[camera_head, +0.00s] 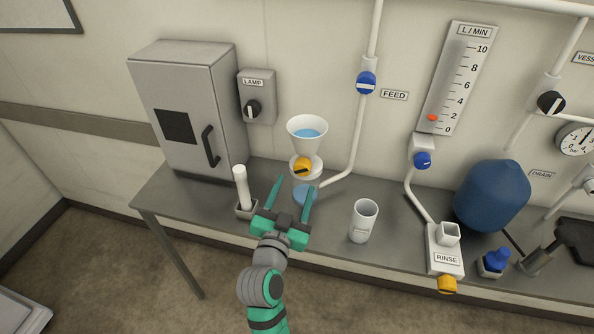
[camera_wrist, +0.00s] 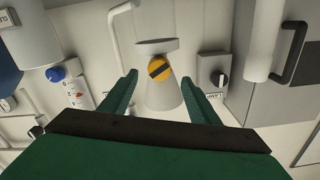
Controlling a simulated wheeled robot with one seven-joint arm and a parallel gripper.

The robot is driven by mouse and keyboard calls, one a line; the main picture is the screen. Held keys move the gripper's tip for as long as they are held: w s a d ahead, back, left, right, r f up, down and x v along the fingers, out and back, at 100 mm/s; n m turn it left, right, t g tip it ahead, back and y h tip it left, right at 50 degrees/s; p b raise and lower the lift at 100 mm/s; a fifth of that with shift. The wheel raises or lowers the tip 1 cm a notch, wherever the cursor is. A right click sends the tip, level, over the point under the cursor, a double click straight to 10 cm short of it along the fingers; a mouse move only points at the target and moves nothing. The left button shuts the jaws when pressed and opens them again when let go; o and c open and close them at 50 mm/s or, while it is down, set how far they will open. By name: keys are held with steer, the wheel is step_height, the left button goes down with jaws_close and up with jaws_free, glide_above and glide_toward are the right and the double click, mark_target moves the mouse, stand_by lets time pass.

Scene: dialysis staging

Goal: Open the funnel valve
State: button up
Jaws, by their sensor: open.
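The funnel (camera_head: 307,134) is a white cone with blue liquid in it, at the back of the bench. Its valve knob (camera_head: 302,164) is orange-yellow, just below the cone. In the wrist view the knob (camera_wrist: 159,69) shows a dark bar running diagonally, and the funnel (camera_wrist: 163,95) appears upside down. My gripper (camera_head: 292,181) is open and empty, in front of the funnel. In the wrist view my gripper (camera_wrist: 160,82) has one finger on each side of the funnel. The knob sits between the fingertips in that picture; contact does not show.
A white cylinder in a holder (camera_head: 242,188) stands left of my gripper and a white cup (camera_head: 363,220) stands right.

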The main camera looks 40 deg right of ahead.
mark_target(301, 171)
steer(key=x, duration=0.7)
steer(key=shift+w+d, duration=0.1)
steer(key=shift+d, duration=0.2)
steer(key=shift+w, duration=0.1)
steer(key=c, duration=1.1)
